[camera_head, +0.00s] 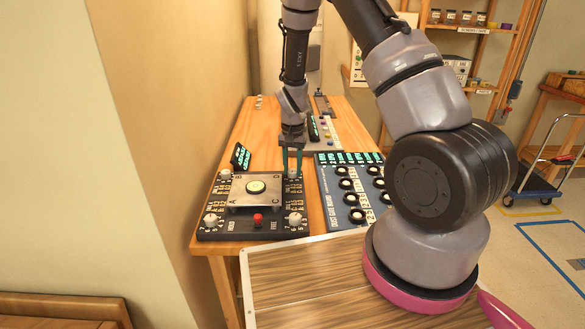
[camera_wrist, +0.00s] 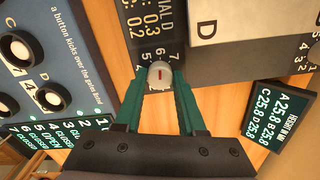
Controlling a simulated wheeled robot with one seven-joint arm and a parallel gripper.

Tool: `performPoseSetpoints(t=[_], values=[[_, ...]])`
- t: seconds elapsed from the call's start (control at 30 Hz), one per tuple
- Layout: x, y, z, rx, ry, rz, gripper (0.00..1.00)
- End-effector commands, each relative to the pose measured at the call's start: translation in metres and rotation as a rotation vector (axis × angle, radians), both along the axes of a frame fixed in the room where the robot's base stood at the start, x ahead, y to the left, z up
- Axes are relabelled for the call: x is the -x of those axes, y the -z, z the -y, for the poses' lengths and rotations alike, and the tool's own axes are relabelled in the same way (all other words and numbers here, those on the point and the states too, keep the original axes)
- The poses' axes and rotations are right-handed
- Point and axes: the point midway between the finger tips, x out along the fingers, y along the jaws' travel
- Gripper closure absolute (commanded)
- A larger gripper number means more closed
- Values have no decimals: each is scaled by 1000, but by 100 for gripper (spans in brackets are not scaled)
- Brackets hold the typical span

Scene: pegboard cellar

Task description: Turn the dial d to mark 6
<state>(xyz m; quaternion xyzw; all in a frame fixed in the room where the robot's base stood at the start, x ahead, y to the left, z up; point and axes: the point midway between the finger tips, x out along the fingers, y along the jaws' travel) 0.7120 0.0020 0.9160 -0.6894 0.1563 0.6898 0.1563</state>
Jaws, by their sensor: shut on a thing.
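Dial d (camera_wrist: 160,74) is a small pale round knob with a red pointer line, beside printed numbers and a "DIAL D" label in the wrist view. In the head view dial d (camera_head: 294,174) is at the far right corner of a dark control box (camera_head: 256,232). My gripper (camera_wrist: 159,84) is shut on the knob, with one green finger on each side. In the head view my gripper (camera_head: 292,163) reaches down onto that corner. The pointer line runs roughly up and down in the wrist view; the exact mark it points at is too small to tell.
Three similar knobs, such as the near right one (camera_head: 295,219), sit at the box's other corners around a metal plate (camera_head: 240,201). A red button (camera_head: 258,220) is at the front. A blue panel (camera_head: 335,200) with black knobs stands right. A height readout (camera_wrist: 281,118) stands behind the box.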

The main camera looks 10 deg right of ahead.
Motion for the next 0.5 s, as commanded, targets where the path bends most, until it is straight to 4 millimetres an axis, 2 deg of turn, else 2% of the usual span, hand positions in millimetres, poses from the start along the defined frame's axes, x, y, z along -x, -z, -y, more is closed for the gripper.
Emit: performPoseSetpoints(t=[0.47,0.5], values=[[-1,-1,0,-1,13,4,100],[-1,-1,0,-1,13,4,49]])
